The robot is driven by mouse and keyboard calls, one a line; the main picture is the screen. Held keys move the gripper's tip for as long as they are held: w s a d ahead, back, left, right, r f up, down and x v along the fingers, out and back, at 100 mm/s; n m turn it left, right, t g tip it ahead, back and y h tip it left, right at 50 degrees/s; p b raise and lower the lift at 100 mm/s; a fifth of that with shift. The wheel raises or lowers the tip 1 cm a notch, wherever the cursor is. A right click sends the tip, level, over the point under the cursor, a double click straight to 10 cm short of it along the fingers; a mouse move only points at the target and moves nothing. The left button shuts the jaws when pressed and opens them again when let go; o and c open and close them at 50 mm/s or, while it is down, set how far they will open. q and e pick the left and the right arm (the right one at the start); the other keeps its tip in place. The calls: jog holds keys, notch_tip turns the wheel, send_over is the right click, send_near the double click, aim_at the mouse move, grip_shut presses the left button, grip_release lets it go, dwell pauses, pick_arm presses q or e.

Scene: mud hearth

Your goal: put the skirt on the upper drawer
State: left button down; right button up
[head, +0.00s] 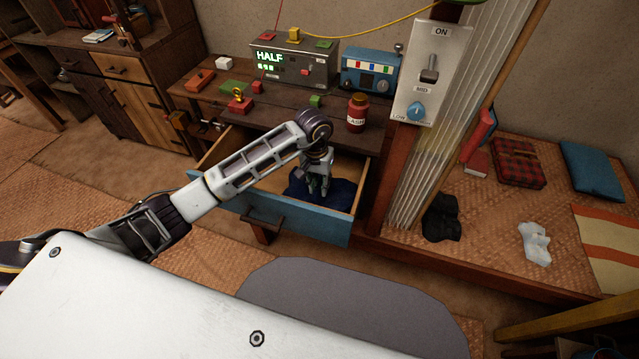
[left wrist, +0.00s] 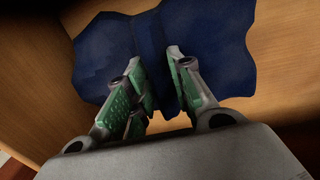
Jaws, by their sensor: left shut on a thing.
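The dark blue cloth, which looks like the skirt (head: 343,195), lies bunched inside the pulled-out drawer (head: 318,226) with a blue front and a light wood inside. My left gripper (head: 319,190) reaches down into the drawer and is shut on the cloth. In the left wrist view the skirt (left wrist: 104,52) spreads out on both sides of the green-padded fingers (left wrist: 162,80), pinched at its middle, over the drawer's wood inside (left wrist: 285,122). I cannot tell whether the cloth touches the drawer bottom. My right gripper is not in view.
The desk (head: 335,113) above the drawer holds a red jar (head: 357,112), a grey box reading HALF (head: 293,66), a blue device (head: 371,72) and small coloured blocks. A post with a switch panel (head: 431,72) stands right of the drawer. A matted platform (head: 490,225) lies beyond it.

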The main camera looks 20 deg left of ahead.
pick_arm(q)
jog(key=shift+f+b, duration=0.3)
jog(key=shift+f, duration=0.05)
jog(key=c, duration=1.2)
grip_release()
jog(key=shift+o, duration=0.2)
notch_tip(320, 180, up, 12)
jog(key=shift+a, duration=0.4)
